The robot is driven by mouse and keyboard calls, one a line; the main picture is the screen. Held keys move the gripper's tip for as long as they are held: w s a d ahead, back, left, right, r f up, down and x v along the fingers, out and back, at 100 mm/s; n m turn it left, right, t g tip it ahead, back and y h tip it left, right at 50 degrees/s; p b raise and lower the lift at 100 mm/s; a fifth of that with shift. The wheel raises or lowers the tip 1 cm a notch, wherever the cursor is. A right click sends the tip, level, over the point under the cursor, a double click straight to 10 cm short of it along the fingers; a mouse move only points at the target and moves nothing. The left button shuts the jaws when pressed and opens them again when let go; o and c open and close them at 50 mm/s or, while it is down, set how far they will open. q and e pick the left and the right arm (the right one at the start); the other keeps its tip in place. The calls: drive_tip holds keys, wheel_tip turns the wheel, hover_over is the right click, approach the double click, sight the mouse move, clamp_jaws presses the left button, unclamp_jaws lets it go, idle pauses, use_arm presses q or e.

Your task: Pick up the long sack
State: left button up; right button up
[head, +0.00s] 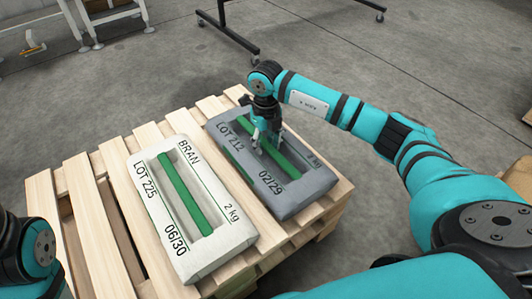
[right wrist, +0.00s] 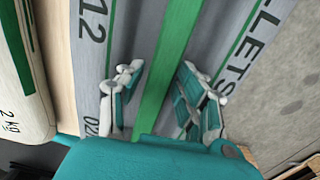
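Two sacks lie side by side on the pallet; I cannot tell which is the long one. The grey sack (head: 293,203), marked LOT 212 and 02/29, is on the right. The white sack (head: 208,243), marked BRAN and LOT 225, is on the left. Each has a green strip along a recessed middle. My right gripper (head: 268,146) is over the grey sack, fingers pointing down. In the right wrist view the open fingers (right wrist: 160,78) stand on either side of the green strip, apart from it, over the grey sack (right wrist: 124,42). My left gripper is out of view.
The sacks rest on a slatted wooden pallet (head: 112,152), with bare slats at its left. A black-footed metal stand (head: 232,35) is behind it, and a white metal frame (head: 75,22) is at the upper left. Open concrete floor lies behind and to the right.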

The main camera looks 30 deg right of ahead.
clamp_jaws()
drive_tip(key=shift+w+r, duration=0.15)
drive_tip(key=shift+r, duration=0.1)
